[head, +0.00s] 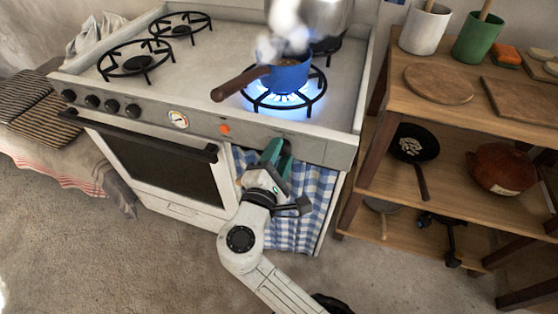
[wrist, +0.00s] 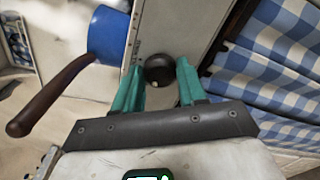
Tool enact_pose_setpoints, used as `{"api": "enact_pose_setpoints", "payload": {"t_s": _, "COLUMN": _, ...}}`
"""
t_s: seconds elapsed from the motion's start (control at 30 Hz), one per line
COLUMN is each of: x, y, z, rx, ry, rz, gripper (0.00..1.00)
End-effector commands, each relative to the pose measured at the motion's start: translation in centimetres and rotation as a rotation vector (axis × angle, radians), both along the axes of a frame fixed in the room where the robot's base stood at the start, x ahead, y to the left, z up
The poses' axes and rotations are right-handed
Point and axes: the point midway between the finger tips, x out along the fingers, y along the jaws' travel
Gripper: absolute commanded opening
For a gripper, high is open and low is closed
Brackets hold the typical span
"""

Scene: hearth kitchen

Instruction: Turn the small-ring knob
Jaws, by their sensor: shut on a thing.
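My gripper (head: 279,148) is at the right part of the stove's front panel, below the lit ring. Its teal fingers are closed around a round black knob (wrist: 159,69), one finger on each side, in the wrist view. A small pale mark shows on the knob. In the head view the gripper hides this knob. A blue pot (head: 288,76) with a brown handle stands on the front right ring (head: 314,102), where blue flames burn. The frames do not show which ring the held knob serves.
Several black knobs (head: 92,101) and a round gauge (head: 178,120) line the panel further left, with an orange button (head: 224,128). An oven handle (head: 150,138) sticks out below. A checked curtain (head: 312,205) hangs under my gripper. A wooden shelf (head: 470,118) stands right.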

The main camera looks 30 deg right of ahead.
Motion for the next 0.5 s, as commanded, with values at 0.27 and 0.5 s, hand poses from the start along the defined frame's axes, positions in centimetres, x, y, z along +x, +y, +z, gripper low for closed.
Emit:
{"api": "enact_pose_setpoints", "payload": {"t_s": 0.27, "x": -0.05, "y": -0.01, "z": -0.64, "rx": 0.187, "ry": -0.186, "rz": 0.0, "gripper": 0.11}}
{"api": "enact_pose_setpoints", "payload": {"t_s": 0.5, "x": -0.08, "y": -0.01, "z": -0.75, "rx": 0.349, "ry": -0.347, "rz": 0.0, "gripper": 0.11}}
